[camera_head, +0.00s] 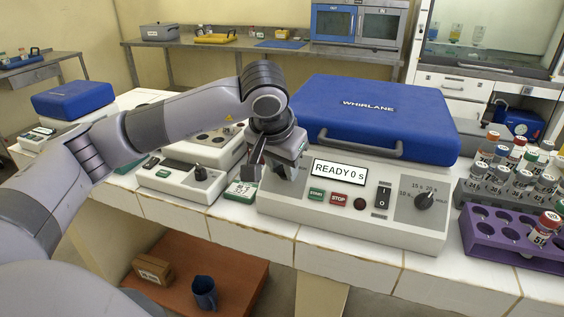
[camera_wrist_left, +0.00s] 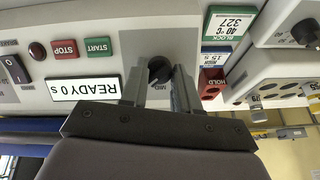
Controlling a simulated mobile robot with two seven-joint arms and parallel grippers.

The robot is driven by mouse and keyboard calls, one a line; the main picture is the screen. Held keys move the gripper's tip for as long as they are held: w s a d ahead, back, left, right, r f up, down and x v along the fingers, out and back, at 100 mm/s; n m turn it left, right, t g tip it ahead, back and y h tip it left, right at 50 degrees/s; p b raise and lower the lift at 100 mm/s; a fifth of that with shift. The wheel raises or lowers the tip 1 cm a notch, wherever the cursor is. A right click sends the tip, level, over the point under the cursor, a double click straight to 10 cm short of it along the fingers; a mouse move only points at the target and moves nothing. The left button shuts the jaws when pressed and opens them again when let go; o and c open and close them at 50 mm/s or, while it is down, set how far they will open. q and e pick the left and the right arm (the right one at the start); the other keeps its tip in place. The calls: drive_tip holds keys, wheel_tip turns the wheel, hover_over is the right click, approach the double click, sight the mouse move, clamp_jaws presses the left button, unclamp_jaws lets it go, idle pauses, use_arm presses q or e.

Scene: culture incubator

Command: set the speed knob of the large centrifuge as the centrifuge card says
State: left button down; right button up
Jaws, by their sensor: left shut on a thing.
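The large centrifuge (camera_head: 342,222) has a closed blue lid marked WHIRLANE, and its display reads READY 0 s. My left gripper (camera_head: 277,168) is at the left end of its front panel. In the left wrist view its fingers are on both sides of the dark speed knob (camera_wrist_left: 159,70), shut on it, with a MID mark beside it. The fingers hide the other marks, and I cannot tell the pointer's setting. Beside the centrifuge, a green-banded card (camera_wrist_left: 227,24) reads BLOCK, 40 °C, 327. A blue-banded card (camera_wrist_left: 213,59) below it reads HIGH and 15 s.
The timer knob (camera_head: 424,201) and power switch (camera_head: 383,196) are on the right of the panel. Smaller devices (camera_head: 182,180) stand close on the left. A blue mug (camera_head: 204,293) is on a low shelf.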

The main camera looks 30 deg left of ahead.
use_arm(q)
drive_tip(key=shift+m+y, duration=0.3)
drive_tip(key=shift+m, duration=0.5)
drive_tip(key=c, duration=0.8)
unclamp_jaws()
drive_tip(key=v, duration=0.7)
